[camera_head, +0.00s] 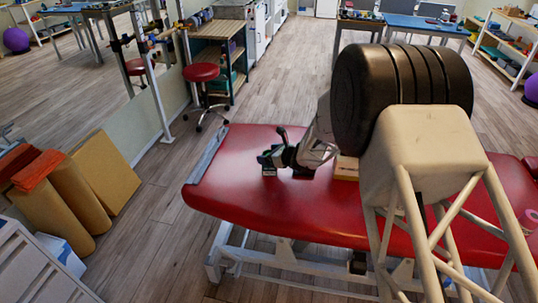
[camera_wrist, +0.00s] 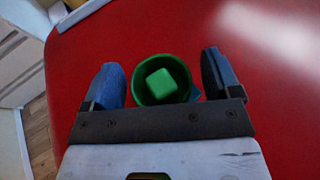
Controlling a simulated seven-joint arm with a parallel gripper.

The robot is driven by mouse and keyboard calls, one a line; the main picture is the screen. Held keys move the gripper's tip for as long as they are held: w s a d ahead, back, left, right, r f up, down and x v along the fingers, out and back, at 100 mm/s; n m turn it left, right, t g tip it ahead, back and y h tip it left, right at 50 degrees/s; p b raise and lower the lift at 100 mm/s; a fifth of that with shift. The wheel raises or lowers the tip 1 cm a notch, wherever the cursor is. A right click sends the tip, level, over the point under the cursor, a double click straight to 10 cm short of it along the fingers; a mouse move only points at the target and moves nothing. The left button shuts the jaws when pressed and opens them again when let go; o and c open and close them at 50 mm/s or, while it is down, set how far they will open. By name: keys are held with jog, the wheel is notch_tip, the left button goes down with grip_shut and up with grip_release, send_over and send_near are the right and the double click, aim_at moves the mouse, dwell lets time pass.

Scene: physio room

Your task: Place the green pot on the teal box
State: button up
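The green pot (camera_wrist: 139,84) is in the wrist view, seen from above, with a bright green cube-like piece (camera_wrist: 162,83) inside it. My gripper (camera_wrist: 161,68) is open, with one blue-grey finger on each side of the pot and a visible gap to each. A small teal patch (camera_wrist: 196,94) shows beside the pot's lower right; it may be the teal box, mostly hidden. In the head view my gripper (camera_head: 274,148) is low over the red table, with a small dark green shape (camera_head: 268,159) at its fingers. I cannot tell there which part is pot or box.
The red padded table (camera_head: 240,195) is clear to the left and front of my gripper. A yellowish block (camera_head: 346,168) lies on it to the right, beside my arm. A pink roll (camera_head: 528,217) is at the far right. A red stool (camera_head: 201,74) stands behind.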

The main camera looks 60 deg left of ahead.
jog(key=shift+d+r, duration=0.1)
jog(key=shift+r, duration=0.1)
jog(key=v, duration=1.1)
jog(key=shift+w+d, duration=0.2)
jog(key=shift+d, duration=0.2)
jog(key=shift+r, duration=0.1)
dwell(0.7)
